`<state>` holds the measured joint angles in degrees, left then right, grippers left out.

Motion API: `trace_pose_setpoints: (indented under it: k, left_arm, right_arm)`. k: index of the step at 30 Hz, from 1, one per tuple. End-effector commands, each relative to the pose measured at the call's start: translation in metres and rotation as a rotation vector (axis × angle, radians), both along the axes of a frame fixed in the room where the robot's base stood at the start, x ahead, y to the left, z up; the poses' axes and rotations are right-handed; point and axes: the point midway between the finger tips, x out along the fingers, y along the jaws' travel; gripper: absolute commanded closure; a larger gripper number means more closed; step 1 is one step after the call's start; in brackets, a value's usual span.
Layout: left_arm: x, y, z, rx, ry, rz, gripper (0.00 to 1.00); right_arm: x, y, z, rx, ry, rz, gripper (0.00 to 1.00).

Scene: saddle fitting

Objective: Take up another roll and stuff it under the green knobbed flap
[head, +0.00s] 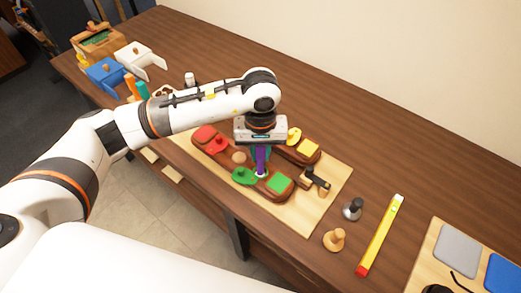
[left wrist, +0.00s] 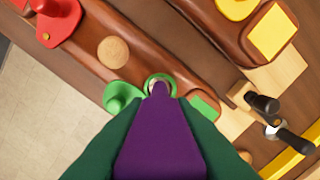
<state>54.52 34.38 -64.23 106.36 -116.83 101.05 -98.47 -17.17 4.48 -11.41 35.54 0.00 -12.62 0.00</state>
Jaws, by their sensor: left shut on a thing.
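My left gripper (head: 262,168) points down over the brown saddle and is shut on a purple roll (head: 261,160), which fills the middle of the left wrist view (left wrist: 160,140) between dark green fingers. The roll's lower end is at a green-rimmed round opening (left wrist: 150,80); how far in it sits is hidden. The green knobbed flap (head: 244,176) lies just left of the roll and also shows in the left wrist view (left wrist: 121,97). A green pad (head: 280,183) lies right of it, partly hidden in the wrist view. My right gripper is out of view.
The saddle (head: 222,148) has a red knobbed flap (head: 214,144) and yellow parts (head: 308,147) on a pale board (head: 318,204). An orange roll (head: 129,86) and a teal roll (head: 142,90) stand far left. A wooden knob (head: 334,240) and yellow level (head: 381,234) lie right.

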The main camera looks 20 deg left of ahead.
Motion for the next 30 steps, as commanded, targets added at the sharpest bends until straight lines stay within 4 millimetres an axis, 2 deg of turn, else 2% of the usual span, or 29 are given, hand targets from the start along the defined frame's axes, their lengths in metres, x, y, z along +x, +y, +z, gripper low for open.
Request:
trace_pose_setpoints:
  k: [30]
  left_arm:
    - [-0.0004, 0.0000, -0.0022, 0.000, 0.001, -0.001, 0.95]
  right_arm:
    - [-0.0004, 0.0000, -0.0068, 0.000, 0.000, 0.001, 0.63]
